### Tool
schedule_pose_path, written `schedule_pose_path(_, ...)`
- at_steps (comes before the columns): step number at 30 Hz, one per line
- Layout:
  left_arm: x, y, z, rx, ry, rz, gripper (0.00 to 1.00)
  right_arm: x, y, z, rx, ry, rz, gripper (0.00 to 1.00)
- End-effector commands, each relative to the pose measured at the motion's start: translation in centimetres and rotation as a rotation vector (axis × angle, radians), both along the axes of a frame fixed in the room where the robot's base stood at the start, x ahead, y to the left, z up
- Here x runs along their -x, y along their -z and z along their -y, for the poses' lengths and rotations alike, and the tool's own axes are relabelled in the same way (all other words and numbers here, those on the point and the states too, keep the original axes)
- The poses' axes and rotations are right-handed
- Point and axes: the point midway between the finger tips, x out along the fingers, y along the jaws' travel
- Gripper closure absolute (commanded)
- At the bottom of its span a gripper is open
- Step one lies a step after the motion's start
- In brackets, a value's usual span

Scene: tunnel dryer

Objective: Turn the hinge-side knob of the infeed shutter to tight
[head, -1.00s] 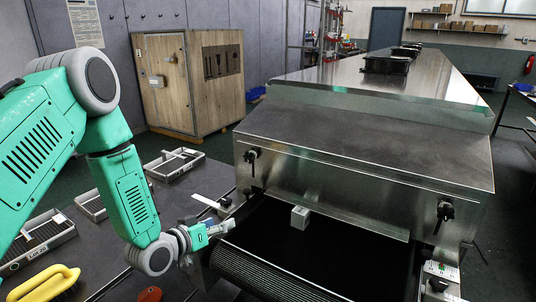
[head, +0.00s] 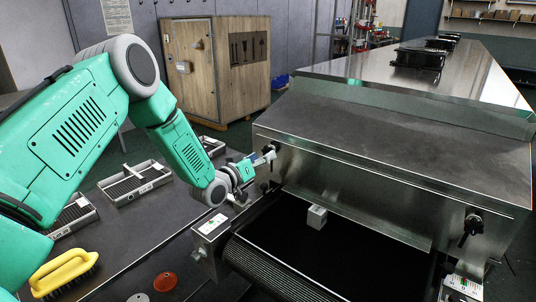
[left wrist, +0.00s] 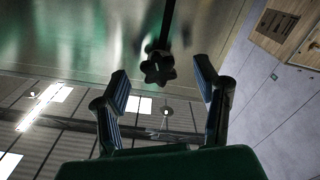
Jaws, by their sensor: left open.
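The infeed shutter (head: 380,165) is the steel hood front over the belt. A black knob sits at each end of it. The left knob is mostly hidden behind my left gripper (head: 266,157) in the head view. In the left wrist view this black lobed knob (left wrist: 158,69) lies ahead, between the two open fingers of my left gripper (left wrist: 162,78). I cannot tell whether the fingers touch it. The right knob (head: 472,228) is free, with nothing near it. The pictures do not show which knob is hinge-side. My right gripper is out of view.
The dark belt (head: 330,250) runs under the shutter, with a small grey block (head: 317,216) above it. A label plate (head: 212,223) stands left of the belt, another (head: 463,286) at right. A yellow brush (head: 64,270) and trays (head: 135,183) lie on the left table.

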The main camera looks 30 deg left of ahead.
Motion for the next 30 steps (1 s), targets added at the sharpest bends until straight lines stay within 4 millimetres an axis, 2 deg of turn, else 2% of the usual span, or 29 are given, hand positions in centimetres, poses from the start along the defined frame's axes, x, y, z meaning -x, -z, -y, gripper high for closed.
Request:
schedule_pose_path(6, -2.6, 0.0, 0.2, -0.001, 0.001, 0.000, 0.44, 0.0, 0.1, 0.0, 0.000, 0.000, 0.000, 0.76)
schedule_pose_path(17, -3.2, 0.0, 0.2, 0.001, 0.000, 0.000, 0.44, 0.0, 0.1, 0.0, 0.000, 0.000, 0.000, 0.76)
schedule_pose_path(19, -3.2, 0.0, 0.2, 0.001, 0.000, 0.000, 0.61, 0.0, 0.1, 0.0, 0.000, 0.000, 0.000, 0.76)
schedule_pose_path(22, -3.2, 0.0, 0.2, 0.001, -0.001, 0.000, 0.96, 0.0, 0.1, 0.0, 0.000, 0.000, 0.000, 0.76)
schedule_pose_path(30, -3.2, 0.1, 0.1, -0.009, -0.002, 0.000, 0.97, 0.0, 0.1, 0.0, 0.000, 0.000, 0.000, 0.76)
